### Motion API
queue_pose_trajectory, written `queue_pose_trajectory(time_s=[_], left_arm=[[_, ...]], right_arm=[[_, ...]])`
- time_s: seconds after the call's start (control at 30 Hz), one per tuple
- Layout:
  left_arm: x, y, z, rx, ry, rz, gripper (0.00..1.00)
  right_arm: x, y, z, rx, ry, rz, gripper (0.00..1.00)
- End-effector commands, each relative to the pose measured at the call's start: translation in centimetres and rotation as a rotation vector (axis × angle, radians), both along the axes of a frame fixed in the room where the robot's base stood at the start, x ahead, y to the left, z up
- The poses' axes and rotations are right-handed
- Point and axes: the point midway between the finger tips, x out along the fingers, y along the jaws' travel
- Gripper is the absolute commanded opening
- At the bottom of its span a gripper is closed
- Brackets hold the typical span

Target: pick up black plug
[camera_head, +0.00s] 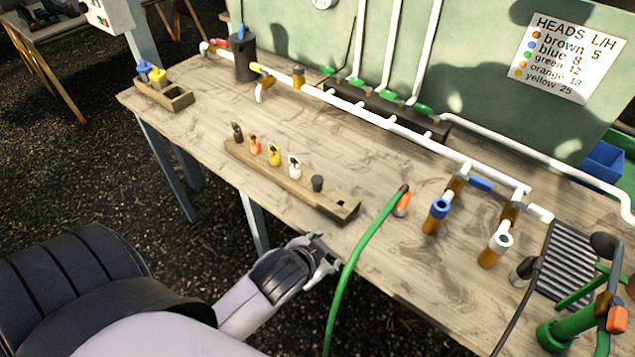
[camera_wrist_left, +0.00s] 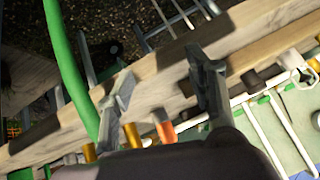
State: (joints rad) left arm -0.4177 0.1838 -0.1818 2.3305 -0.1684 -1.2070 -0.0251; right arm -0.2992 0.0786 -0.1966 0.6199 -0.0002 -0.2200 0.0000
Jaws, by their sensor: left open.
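The black plug (camera_head: 318,183) stands upright in a long wooden rack (camera_head: 335,205) on the workbench, near the rack's right end, beside a white-topped piece (camera_head: 294,167). An empty square hole is to its right. My left gripper (camera_head: 326,254) is open and empty at the bench's front edge, below and apart from the plug. In the left wrist view, my left gripper's two fingers (camera_wrist_left: 160,65) are spread with nothing held between them. A dark grey piece (camera_wrist_left: 252,80) to the right of the fingers looks like the plug. My right gripper is not in view.
Brown, orange and yellow (camera_head: 274,154) pieces stand in the rack further left. A green hose (camera_head: 358,255) rises right beside my left gripper. White pipework (camera_head: 420,137) runs behind the rack, with blue (camera_head: 436,215) and white (camera_head: 496,250) capped fittings at right.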

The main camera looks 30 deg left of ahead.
Motion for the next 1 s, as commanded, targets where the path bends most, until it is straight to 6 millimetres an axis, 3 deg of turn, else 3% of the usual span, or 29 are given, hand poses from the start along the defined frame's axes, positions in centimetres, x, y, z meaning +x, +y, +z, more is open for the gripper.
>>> queue_pose_trajectory(time_s=[0.17,0.3,0.4,0.53,0.63,0.73,0.83,0.9,0.93,1.0], left_arm=[[7.9,-0.2,8.6,0.154,-0.374,-0.111,0.49],[13.7,-2.8,18.5,0.359,-0.779,-0.283,0.49],[15.6,-6.6,25.6,0.543,-1.087,-0.464,0.49],[15.0,-12.9,31.6,0.808,-1.440,-0.761,0.49],[13.3,-17.3,32.8,1.024,-1.649,-1.040,0.49],[11.7,-20.2,31.1,1.242,-1.781,-1.371,0.49],[11.1,-20.5,27.3,1.444,-1.808,-1.754,0.49],[11.4,-18.7,24.2,1.565,-1.747,-2.049,0.49],[11.7,-17.5,23.0,-1.550,1.639,2.107,0.49],[12.7,-13.6,20.5,-1.452,1.323,2.157,0.49]], right_arm=[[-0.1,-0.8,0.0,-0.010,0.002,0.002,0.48],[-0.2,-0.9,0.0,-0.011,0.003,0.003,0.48],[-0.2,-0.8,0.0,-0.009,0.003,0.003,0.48],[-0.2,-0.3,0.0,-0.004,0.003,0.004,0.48],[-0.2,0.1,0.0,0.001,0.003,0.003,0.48],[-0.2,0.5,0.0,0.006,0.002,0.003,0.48],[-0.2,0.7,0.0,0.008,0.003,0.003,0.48],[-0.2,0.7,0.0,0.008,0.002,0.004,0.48],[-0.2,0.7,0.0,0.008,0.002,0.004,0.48],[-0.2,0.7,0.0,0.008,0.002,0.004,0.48]])
